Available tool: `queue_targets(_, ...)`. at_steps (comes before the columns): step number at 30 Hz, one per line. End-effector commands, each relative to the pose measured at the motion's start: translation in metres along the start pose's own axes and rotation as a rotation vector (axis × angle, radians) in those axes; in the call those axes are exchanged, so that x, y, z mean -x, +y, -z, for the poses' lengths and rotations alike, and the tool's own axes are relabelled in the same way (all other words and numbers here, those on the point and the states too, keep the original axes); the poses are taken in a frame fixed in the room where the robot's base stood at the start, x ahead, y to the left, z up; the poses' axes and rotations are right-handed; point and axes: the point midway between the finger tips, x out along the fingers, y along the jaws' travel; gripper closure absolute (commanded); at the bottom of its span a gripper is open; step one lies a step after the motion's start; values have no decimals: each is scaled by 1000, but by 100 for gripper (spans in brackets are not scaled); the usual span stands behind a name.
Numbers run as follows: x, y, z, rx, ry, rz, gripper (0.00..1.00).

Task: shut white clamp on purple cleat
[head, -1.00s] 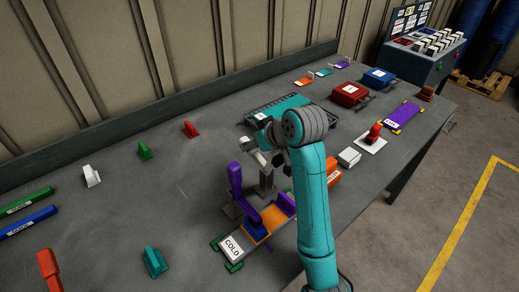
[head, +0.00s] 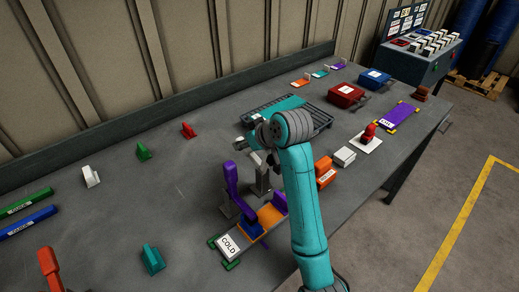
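A small white upright piece (head: 91,176), which may be the white clamp, stands at the left of the bench. My gripper (head: 248,143) is above and behind this post, partly hidden by my wrist. Its fingers are too small to read, and contact with the post is unclear.
An orange block (head: 324,172) and a white block (head: 345,156) lie right of my arm. A black-framed teal tray (head: 294,104) is behind my wrist. Teal (head: 153,261), green (head: 143,151) and red (head: 188,130) pieces stand left, with clear bench between them.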

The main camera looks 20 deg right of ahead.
Motion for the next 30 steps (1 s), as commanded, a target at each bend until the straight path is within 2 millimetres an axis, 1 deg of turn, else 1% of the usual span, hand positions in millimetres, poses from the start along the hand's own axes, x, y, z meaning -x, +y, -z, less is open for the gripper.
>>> queue_targets(1, -20, -3, -13, -6, -28, 15, 50)
queue_targets(2, -20, -3, -13, -5, -28, 14, 50)
queue_targets(5, -20, -3, -13, -5, -28, 14, 72)
queue_targets(6, -20, -3, -13, -5, -28, 14, 82)
queue_targets(7, -20, -3, -13, -5, -28, 14, 90)
queue_targets(16, -18, -2, -12, -7, -28, 11, 90)
queue_targets(23, -8, -2, -8, -9, -28, 12, 88)
queue_targets(30, -2, -3, -6, -11, -26, 15, 90)
